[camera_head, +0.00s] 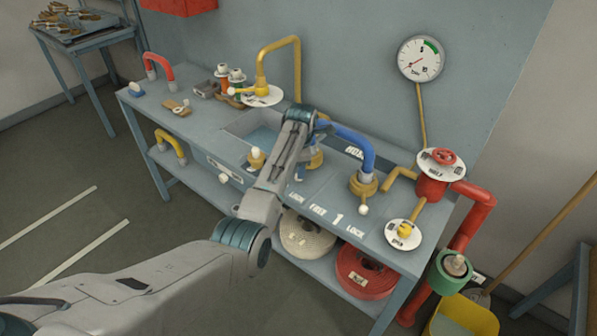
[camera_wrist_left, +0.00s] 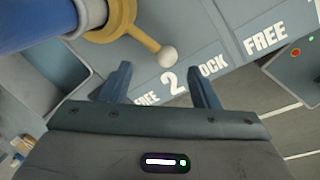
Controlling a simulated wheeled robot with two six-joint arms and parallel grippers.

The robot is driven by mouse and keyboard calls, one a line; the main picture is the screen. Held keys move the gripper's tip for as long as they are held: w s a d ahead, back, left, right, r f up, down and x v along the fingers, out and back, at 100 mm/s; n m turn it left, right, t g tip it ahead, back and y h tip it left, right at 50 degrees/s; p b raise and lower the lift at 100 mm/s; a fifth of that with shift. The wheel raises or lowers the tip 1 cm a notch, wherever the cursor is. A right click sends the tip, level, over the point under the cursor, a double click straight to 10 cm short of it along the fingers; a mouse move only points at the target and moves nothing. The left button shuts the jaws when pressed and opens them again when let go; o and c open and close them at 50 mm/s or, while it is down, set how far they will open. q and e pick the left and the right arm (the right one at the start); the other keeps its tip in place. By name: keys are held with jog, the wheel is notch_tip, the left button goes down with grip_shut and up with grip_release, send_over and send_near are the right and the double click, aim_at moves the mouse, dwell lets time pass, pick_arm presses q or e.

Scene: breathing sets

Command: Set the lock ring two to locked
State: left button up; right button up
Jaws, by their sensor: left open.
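Lock ring two is a brass ring (camera_wrist_left: 95,14) on a blue pipe (camera_wrist_left: 35,22), at the top left of the left wrist view. Its lever (camera_wrist_left: 135,34) ends in a white ball (camera_wrist_left: 167,56), close above the printed "2" between FREE and LOCK. I cannot tell its exact setting. In the head view the ring (camera_head: 316,160) is mostly behind my left arm. My left gripper (camera_wrist_left: 162,80) is open and empty, its two fingers spread on either side of the "2" label, with the ball just beyond the fingertips. My right gripper is not in view.
Brass ring one (camera_head: 363,185) with its white ball stands to the right on the bench. A red valve (camera_head: 443,157), a gauge (camera_head: 421,58) and a yellow pipe (camera_head: 298,70) are around. Hose coils (camera_head: 365,272) lie on the shelf below. The bench front by the labels is clear.

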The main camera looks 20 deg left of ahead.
pick_arm(q)
notch_tip(320, 180, up, 6)
jog(key=s+b, duration=0.1)
jog(key=shift+d, duration=0.4)
